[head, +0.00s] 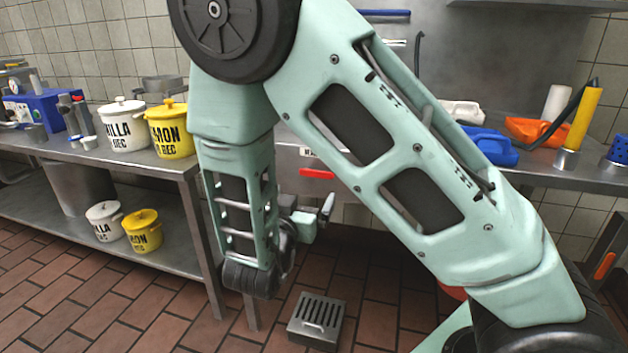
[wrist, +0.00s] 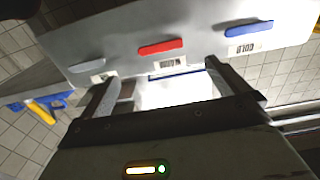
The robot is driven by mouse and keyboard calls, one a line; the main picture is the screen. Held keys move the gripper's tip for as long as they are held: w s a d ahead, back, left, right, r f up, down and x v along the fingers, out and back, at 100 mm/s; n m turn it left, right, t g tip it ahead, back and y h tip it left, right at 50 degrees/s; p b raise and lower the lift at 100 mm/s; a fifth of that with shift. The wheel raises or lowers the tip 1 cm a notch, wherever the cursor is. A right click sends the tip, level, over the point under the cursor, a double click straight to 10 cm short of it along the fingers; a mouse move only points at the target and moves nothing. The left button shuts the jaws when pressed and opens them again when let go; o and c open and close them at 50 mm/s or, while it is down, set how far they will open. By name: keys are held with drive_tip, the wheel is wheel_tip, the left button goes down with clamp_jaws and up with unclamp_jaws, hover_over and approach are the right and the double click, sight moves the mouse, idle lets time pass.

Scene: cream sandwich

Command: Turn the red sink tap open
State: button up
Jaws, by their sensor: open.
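The red sink tap (wrist: 161,47) is a flat lever lying nearly level on the steel sink front, with a label below it. It also shows in the head view (head: 317,173), just past my forearm. My gripper (wrist: 160,74) is open and empty, its two fingers spread wide. In the wrist view the red tap lies beyond the fingertips, between their lines and apart from them. In the head view my gripper (head: 318,213) hangs below the red tap, partly hidden by my wrist.
A blue lever labelled COLD (wrist: 249,28) sits right of the red tap, and a grey lever (wrist: 78,64) sits left. The left steel table (head: 185,170) carries white and yellow pots. A metal grate box (head: 317,318) is on the tiled floor.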

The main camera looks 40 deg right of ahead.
sight(316, 175)
drive_tip(key=x, duration=1)
drive_tip(key=shift+b, duration=0.4)
drive_tip(key=c, duration=1.4)
